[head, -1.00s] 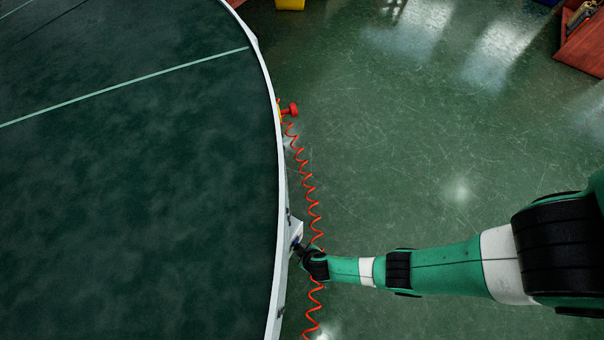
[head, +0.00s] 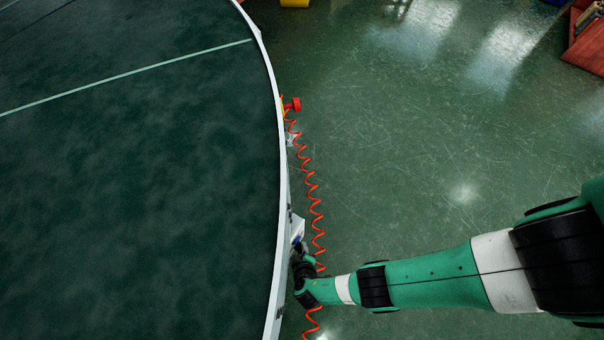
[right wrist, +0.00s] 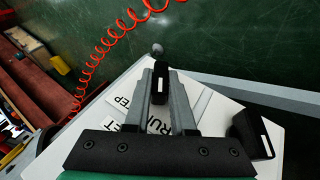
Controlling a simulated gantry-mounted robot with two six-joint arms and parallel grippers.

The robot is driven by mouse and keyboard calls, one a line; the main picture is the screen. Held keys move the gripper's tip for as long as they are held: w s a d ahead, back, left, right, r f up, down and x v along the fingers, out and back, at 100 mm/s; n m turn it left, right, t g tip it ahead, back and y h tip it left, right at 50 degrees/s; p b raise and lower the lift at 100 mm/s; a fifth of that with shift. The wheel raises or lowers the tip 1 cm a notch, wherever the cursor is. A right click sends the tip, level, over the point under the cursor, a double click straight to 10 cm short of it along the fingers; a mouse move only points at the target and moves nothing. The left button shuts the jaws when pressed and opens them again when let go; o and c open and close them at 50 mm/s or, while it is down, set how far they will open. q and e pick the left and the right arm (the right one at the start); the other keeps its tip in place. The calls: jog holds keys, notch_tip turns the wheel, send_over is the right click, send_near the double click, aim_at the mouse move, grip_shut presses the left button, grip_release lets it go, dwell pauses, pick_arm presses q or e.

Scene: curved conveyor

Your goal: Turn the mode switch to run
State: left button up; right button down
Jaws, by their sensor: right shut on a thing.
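In the right wrist view, my right gripper (right wrist: 159,88) is shut on a black switch knob (right wrist: 161,80) with a white mark. The knob stands on a white control panel (right wrist: 75,140), whose labels, partly hidden by the fingers, include "RUN" and one ending in "EP". Which label the mark points to cannot be told. In the head view, the panel (head: 298,230) sits on the conveyor's outer side, with my right gripper (head: 299,250) at it. My left gripper is not in view.
A second black knob (right wrist: 252,135) stands on the panel to the right. A red coiled cord (head: 314,200) hangs along the conveyor's rim, below a red button (head: 292,104). The dark conveyor belt (head: 140,200) is empty here. Open green floor (head: 420,170) lies to the right.

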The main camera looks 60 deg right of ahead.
jog(key=shift+s+f, duration=0.15)
jog(key=c, duration=0.8)
grip_release()
jog(key=shift+o, duration=0.2)
jog(key=shift+a+r+p, duration=0.1)
jog(key=shift+r+p, duration=0.25)
jog(key=p+v, duration=0.8)
jog(key=v, duration=0.3)
